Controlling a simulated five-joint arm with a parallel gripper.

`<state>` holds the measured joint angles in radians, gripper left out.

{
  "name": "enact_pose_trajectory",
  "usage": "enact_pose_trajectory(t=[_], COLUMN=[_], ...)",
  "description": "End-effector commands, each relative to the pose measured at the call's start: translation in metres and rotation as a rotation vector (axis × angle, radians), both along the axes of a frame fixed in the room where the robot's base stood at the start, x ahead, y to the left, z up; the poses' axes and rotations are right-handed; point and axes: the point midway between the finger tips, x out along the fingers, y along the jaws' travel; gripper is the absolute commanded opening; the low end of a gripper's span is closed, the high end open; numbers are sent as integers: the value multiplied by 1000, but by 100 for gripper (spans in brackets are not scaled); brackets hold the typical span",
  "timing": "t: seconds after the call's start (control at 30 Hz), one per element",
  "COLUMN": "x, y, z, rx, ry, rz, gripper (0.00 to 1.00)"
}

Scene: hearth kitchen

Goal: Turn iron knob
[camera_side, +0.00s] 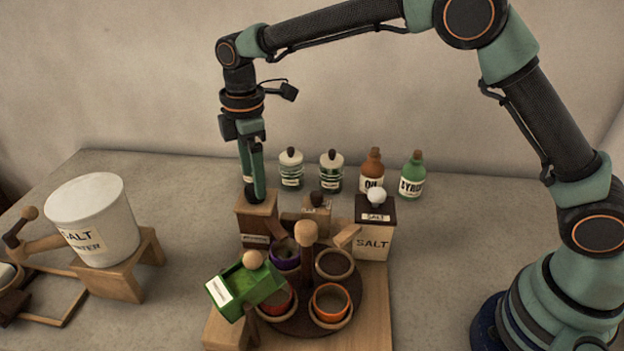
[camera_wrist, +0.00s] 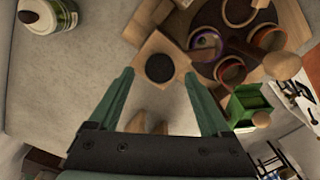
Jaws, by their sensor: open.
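A dark round knob (camera_wrist: 160,68), likely the iron one, shows on top of a wooden box (camera_wrist: 151,50) in the wrist view. In the side view the same box (camera_side: 256,222) stands at the back left of the turntable, and my fingers largely hide its knob. My gripper (camera_side: 257,190) points straight down over this box, fingertips close to its top. In the wrist view my gripper (camera_wrist: 158,77) is open, with the knob between and just beyond the two fingertips. I cannot tell whether the fingers touch it. A smaller box with a dark knob (camera_side: 317,198) stands to the right.
A turntable (camera_side: 300,322) with several cups and a central wooden post (camera_side: 308,240) stands in front. A green box (camera_side: 245,286) tilts at its left. A salt box (camera_side: 374,228), jars (camera_side: 291,172) and bottles (camera_side: 412,178) stand right and behind. Clear table lies left of the knobbed box.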

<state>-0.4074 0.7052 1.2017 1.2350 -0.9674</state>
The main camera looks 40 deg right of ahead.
Motion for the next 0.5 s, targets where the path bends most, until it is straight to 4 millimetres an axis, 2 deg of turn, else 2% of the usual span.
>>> enact_pose_trajectory(t=[0.1,0.2,0.5], x=[0,0,0], y=[0,0,0], z=[-14,-19,-21], rx=[-2,0,0], ry=[2,0,0], rz=[0,0,0], gripper=[82,82,82])
